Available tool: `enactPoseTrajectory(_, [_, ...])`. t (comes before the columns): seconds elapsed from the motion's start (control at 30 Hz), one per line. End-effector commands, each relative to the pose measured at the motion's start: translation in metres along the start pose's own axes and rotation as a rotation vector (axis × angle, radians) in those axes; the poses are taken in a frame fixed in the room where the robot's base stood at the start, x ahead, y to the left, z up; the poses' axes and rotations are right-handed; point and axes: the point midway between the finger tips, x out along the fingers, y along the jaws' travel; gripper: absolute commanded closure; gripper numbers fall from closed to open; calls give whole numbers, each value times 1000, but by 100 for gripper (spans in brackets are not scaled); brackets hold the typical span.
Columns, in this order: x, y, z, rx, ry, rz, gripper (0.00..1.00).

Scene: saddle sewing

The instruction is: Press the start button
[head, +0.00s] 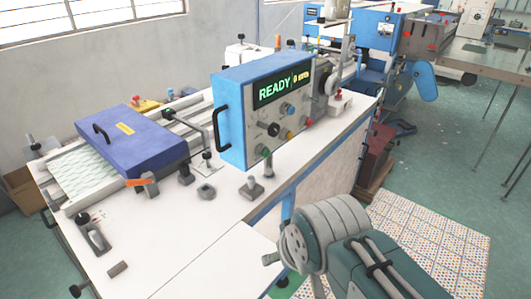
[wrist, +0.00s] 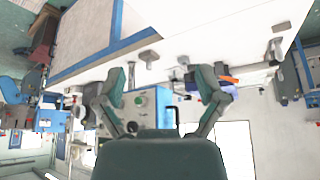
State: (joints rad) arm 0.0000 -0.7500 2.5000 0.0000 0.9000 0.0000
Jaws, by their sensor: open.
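The blue control box (head: 232,110) stands on a post on the white machine table. Its grey face has a lit display (head: 281,87) reading "READY". Below it are a black knob (head: 273,129), a green button (head: 265,152) at the lower left, and blue, yellow and red buttons. I cannot read which one is labelled start. The wrist view is upside down; there the control box (wrist: 150,104) shows partly between the open fingers of my gripper (wrist: 161,76). My gripper is empty and apart from the box. In the head view my arm is at the lower right, and the fingers cannot be made out.
A dark-blue covered unit (head: 125,143) with a black handle sits left of the box. Clamps and small metal parts lie on the white table (head: 175,228). A black handle (head: 221,128) juts from the box's left side. Patterned mats (head: 440,235) cover the floor at right.

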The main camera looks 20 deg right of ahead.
Motion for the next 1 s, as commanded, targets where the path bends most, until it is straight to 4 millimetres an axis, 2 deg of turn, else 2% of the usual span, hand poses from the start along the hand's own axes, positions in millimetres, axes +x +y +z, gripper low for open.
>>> enactPoseTrajectory(0.37, [0, 0, 0, 0, 0, 0, 11])
enactPoseTrajectory(0.4, [0, 0, 0, 0, 0, 0, 16])
enactPoseTrajectory(0.47, [0, 0, 0, 0, 0, 0, 43])
enactPoseTrajectory(0.5, [0, 0, 0, 0, 0, 0, 60])
enactPoseTrajectory(0.6, [0, 0, 0, 0, 0, 0, 100])
enactPoseTrajectory(1.0, [0, 0, 0, 0, 0, 0, 100])
